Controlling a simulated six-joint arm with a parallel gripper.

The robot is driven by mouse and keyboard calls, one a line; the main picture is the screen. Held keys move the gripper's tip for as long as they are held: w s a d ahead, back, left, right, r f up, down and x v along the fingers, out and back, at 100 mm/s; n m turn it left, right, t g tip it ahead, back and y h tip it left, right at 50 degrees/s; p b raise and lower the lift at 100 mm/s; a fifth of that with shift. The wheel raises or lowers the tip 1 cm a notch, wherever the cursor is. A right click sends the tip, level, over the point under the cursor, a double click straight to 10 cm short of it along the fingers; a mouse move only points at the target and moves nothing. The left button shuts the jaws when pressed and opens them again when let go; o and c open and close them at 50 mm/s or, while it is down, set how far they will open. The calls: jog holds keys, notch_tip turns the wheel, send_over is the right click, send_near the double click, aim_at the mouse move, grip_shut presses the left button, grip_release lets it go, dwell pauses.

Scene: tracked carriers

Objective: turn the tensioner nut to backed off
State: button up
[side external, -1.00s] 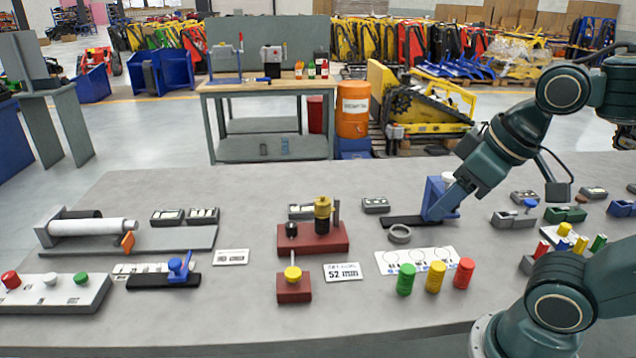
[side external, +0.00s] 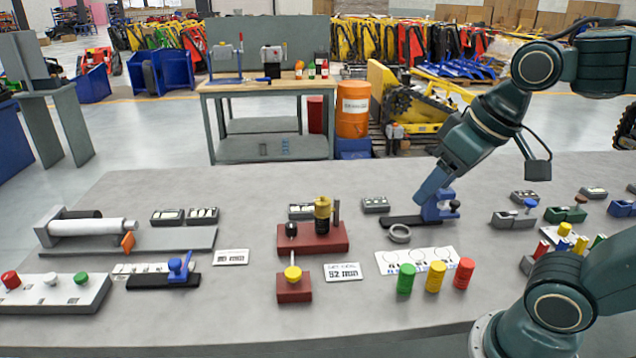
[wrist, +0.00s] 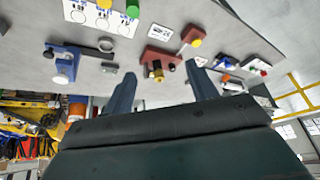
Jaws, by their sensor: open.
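I cannot tell for sure which part is the tensioner nut. A red block (side external: 330,240) in the middle of the table carries an upright yellow and black cylinder (side external: 322,208) and a black knob (side external: 291,230). In front of it is a smaller red block (side external: 293,293) with a yellow knob (side external: 293,273). A blue fixture (side external: 440,207) with a black side knob (side external: 454,205) stands on a black strip, partly hidden by my arm. My gripper (wrist: 163,75) is open and empty. In the wrist view the red block (wrist: 160,56) lies beyond the fingers, the blue fixture (wrist: 64,62) left of them.
A grey ring (side external: 400,234) lies by the black strip. Green, yellow and red cylinders (side external: 436,277) stand along the white card (side external: 415,259). A roller stand (side external: 90,232), a blue lever on a black base (side external: 165,281) and a button box (side external: 50,294) fill the left.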

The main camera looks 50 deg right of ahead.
jog(key=w+d+r+m+g, duration=0.25)
jog(key=w+m, duration=0.35)
jog(key=w, duration=0.7)
jog(key=m+g, duration=0.3)
jog(key=m, duration=0.3)
send_over(323, 200)
notch_tip(323, 200, down, 6)
notch_tip(323, 200, down, 14)
jog(key=shift+r, duration=0.1)
jog(key=shift+c, duration=0.3)
jog(key=c, duration=0.9)
